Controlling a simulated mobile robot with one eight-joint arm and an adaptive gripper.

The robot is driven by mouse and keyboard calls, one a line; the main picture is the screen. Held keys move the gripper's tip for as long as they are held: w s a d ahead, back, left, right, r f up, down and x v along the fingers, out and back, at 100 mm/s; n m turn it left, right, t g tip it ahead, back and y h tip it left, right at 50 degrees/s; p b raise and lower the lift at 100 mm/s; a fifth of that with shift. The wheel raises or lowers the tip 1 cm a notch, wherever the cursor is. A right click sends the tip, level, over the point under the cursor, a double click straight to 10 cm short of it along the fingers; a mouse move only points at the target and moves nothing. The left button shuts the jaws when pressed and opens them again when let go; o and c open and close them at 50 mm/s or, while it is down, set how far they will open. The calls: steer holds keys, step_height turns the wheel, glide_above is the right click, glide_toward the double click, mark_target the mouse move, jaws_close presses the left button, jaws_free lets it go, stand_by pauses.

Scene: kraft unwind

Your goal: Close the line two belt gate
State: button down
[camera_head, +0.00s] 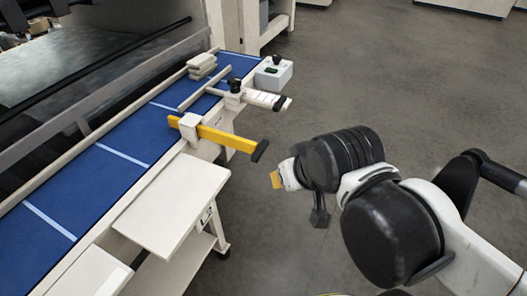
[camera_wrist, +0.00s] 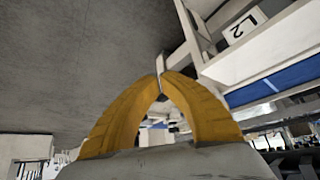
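A yellow bar (camera_head: 222,137) with a black end passes through a white block (camera_head: 189,127) at the near edge of the blue belt (camera_head: 125,157). Most of the bar sticks out over the floor, and only a short end reaches over the belt. A pale bar with a black tip (camera_head: 264,99) stands farther along the edge, by a black knob.
An L2 plate (camera_wrist: 245,26) shows on the white frame in the wrist view. A white side shelf (camera_head: 172,203) juts out below the belt. A grey box with a button (camera_head: 273,73) and stacked pale slabs (camera_head: 202,65) are at the far end. The floor right of the belt is clear.

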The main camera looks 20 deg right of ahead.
steer(key=w+d+r+m+y+p, duration=0.1)
steer(key=w+d+m+y+p, duration=0.25)
steer(key=m, duration=0.95)
steer(key=d+r+m+y+p, duration=0.1)
steer(key=d+m+y+p, duration=0.35)
steer(key=m, duration=0.95)
steer(key=w+a+f+h+b, duration=0.1)
steer(key=w+a+f+b, duration=0.2)
steer(key=w+a+f, duration=0.3)
steer(key=shift+w+a+f+g+h+b, duration=0.35)
steer(key=shift+w+f, duration=0.3)
steer(key=shift+w, duration=0.45)
